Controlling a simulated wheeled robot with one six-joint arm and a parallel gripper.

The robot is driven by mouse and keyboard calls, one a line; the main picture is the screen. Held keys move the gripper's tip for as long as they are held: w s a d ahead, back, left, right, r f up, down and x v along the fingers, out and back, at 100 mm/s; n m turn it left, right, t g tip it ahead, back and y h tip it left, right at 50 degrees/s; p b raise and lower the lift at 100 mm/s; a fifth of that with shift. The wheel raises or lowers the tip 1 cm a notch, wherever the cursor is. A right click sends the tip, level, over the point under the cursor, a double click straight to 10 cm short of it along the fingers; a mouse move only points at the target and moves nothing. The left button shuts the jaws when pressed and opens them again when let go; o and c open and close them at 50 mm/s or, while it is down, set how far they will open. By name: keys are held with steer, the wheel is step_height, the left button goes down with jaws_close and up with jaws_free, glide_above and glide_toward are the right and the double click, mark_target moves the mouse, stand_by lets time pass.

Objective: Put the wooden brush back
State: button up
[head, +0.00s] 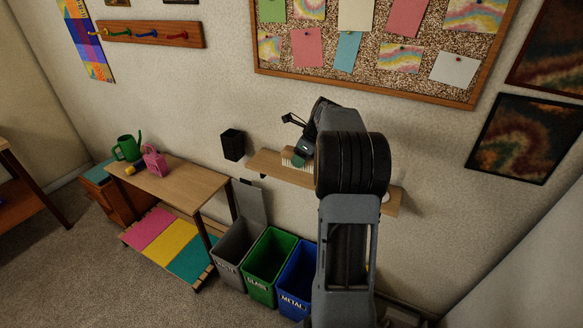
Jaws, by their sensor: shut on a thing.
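My gripper (302,153) is at the wall shelf (262,164), left of my arm's bulky joint. It is shut on the wooden brush (289,157), of which pale bristles show just left of the fingers. The brush is small here, and its handle is mostly hidden by my gripper and arm. I cannot tell whether the brush touches the shelf or is just above it. A small teal patch shows at the fingers; I cannot tell what it belongs to.
A black wall holder (232,144) hangs left of the shelf. Below stand grey (233,245), green (268,262) and blue (297,277) bins. A wooden table (180,183) at left bears a green watering can (128,147) and a pink can (154,161). My arm hides the shelf's middle.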

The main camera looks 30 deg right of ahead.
steer(key=shift+w+d+r, duration=0.25)
steer(key=shift+w, duration=0.1)
steer(key=shift+m, duration=0.3)
steer(key=w+d+f+p, duration=0.1)
steer(key=w+f, duration=0.1)
steer(key=w, duration=0.1)
steer(key=w+d+f+p, duration=0.1)
steer(key=w+d+f, duration=0.1)
steer(key=w+f, duration=0.1)
steer(key=w+d+f+p, duration=0.1)
steer(key=w+f, duration=0.2)
steer(key=w, duration=0.2)
steer(key=shift+w+d, duration=0.1)
steer(key=shift+d, duration=0.15)
steer(key=shift+w+d+f+p, duration=0.25)
steer(key=shift+w+f+p, duration=0.25)
steer(key=shift+f, duration=1.8)
steer(key=shift+f, duration=0.1)
steer(key=o, duration=0.9)
